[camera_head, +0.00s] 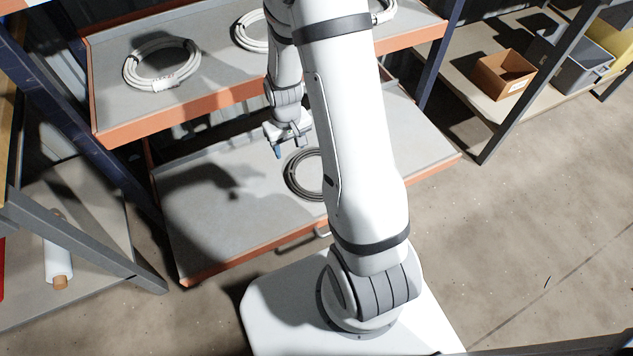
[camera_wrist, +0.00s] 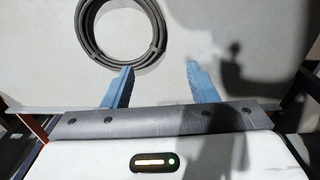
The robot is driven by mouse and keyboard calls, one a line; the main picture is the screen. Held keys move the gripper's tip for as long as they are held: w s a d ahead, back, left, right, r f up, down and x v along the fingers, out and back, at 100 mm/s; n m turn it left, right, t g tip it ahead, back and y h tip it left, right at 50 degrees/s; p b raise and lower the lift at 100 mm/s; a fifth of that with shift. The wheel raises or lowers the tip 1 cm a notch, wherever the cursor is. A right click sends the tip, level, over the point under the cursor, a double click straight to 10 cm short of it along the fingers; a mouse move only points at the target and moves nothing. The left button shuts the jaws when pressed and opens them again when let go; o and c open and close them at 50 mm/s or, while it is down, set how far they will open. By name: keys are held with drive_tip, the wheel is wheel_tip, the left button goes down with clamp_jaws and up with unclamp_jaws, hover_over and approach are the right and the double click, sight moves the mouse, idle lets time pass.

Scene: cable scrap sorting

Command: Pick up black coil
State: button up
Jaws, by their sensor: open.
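The black coil (camera_head: 303,173) lies flat on the lower grey shelf (camera_head: 215,230), partly hidden behind my arm in the head view. In the wrist view the dark coil (camera_wrist: 86,40) is at the upper left, with its top cut off by the frame edge. My gripper (camera_head: 283,149) is above the lower shelf, to the upper left of the coil. In the wrist view my gripper (camera_wrist: 158,72) has its two blue fingers wide apart with nothing between them. The left fingertip appears close to the coil's lower rim; I cannot tell the height gap.
White coils (camera_head: 162,66) lie on the upper shelf (camera_head: 110,75), which has an orange edge. A cardboard box (camera_head: 504,75) and a grey bin (camera_head: 580,70) stand on a rack at right. A white roll (camera_head: 58,262) lies at lower left. The lower shelf's left part is clear.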

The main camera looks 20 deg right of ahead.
drive_tip(key=b, duration=0.5)
hover_over(294, 183)
drive_tip(key=f, duration=1.4)
drive_tip(key=shift+s+f, duration=0.25)
drive_tip(key=shift+s, duration=0.1)
drive_tip(key=f+b, duration=0.1)
drive_tip(key=f, duration=0.1)
drive_tip(key=f+b, duration=0.1)
drive_tip(key=f, duration=0.3)
drive_tip(key=shift+w+b, duration=0.4)
drive_tip(key=shift+r, duration=0.15)
clamp_jaws()
